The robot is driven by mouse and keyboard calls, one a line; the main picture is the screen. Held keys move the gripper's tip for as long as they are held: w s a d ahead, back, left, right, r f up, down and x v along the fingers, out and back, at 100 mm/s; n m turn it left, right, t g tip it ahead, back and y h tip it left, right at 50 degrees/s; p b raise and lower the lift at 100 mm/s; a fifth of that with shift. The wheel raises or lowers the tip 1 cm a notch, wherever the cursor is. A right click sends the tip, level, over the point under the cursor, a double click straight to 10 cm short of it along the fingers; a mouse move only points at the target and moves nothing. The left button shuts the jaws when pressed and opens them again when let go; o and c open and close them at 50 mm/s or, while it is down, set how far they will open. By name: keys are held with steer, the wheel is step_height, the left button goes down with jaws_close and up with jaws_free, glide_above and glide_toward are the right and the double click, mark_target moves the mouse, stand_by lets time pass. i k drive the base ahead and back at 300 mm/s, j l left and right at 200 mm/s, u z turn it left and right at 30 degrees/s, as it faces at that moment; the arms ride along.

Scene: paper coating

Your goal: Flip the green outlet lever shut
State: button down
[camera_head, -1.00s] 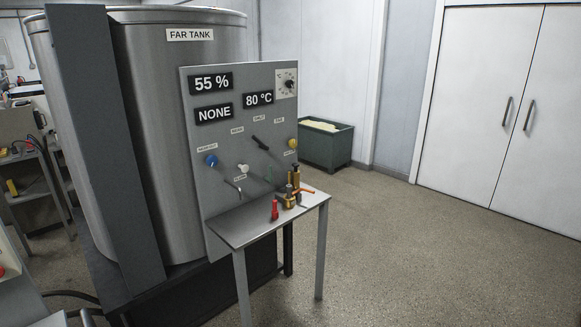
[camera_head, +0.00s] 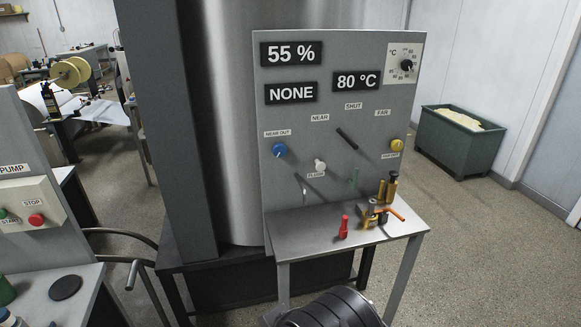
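A small green lever (camera_head: 354,179) stands roughly upright low on the grey control panel (camera_head: 310,125), just above the steel shelf. It is small, and I cannot tell whether it is open or shut. My gripper is not in view. A dark rounded part of my arm (camera_head: 335,308) shows at the bottom edge, in front of and below the shelf.
The shelf (camera_head: 310,235) holds a red-handled item (camera_head: 344,227) and brass fittings with an orange handle (camera_head: 380,212). A blue knob (camera_head: 279,150), white knob (camera_head: 320,164) and yellow knob (camera_head: 397,145) sit on the panel.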

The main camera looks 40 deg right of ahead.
mark_target(353, 183)
steer(key=i+l+u, duration=0.25)
steer(key=l, duration=0.15)
steer(key=l+u, duration=0.25)
steer(key=l, duration=0.15)
steer(key=l+u, duration=0.25)
steer(key=l, duration=0.2)
